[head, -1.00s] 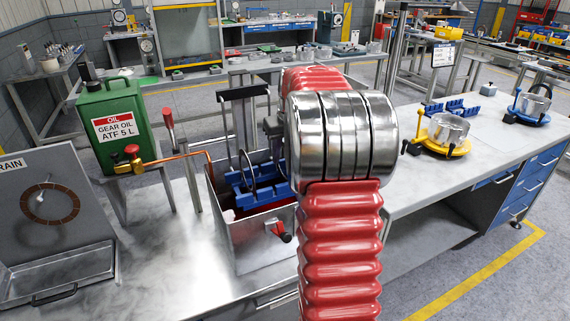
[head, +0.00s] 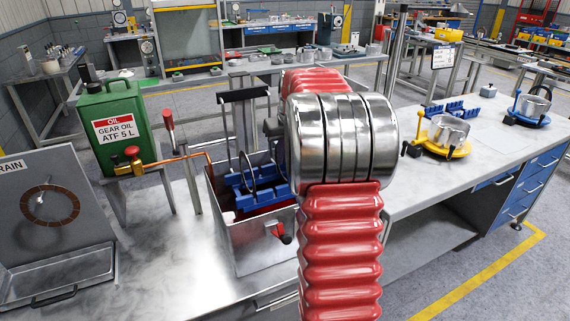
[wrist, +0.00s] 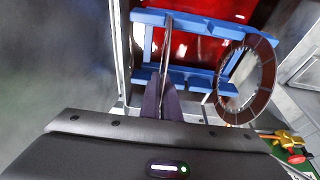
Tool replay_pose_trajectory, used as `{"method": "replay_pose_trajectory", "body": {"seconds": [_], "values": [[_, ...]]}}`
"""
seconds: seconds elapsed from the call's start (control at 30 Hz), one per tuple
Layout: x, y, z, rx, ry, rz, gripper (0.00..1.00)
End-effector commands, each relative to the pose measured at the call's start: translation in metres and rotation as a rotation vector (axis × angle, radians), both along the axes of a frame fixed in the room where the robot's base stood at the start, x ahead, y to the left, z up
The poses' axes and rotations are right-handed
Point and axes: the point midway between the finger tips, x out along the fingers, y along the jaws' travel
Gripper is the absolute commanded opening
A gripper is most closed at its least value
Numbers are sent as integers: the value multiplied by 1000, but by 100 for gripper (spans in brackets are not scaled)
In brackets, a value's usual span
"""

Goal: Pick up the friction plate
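In the wrist view, a thin ring plate (wrist: 167,45) stands edge-on in a blue rack, between the two dark fingers of my gripper (wrist: 163,85). The fingers lie close against both faces, with no clear gap, so my gripper looks shut on this plate. A second ring, a brown friction plate (wrist: 270,80), stands at the right of the rack (wrist: 190,20). In the head view the rack (head: 262,182) sits in a metal oil tank (head: 262,247). My arm hides the gripper there.
A red liquid (wrist: 200,48) lies under the rack. A green oil can (head: 112,128) with a copper pipe stands left of the tank. A drain board (head: 85,185) with a brown ring hangs further left. Yellow (head: 458,152) and blue (head: 536,101) fixtures stand on the right bench.

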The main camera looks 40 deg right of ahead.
Motion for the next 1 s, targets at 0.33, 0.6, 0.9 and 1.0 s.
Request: {"method": "replay_pose_trajectory", "body": {"seconds": [0.33, 0.6, 0.9, 1.0], "values": [[1, 0, 18, -2, -3, 0, 0], [1, -1, 65, -2, -5, 0, 0], [0, 0, 99, -1, -2, 0, 0], [0, 0, 100, 0, 0, 0, 0]]}}
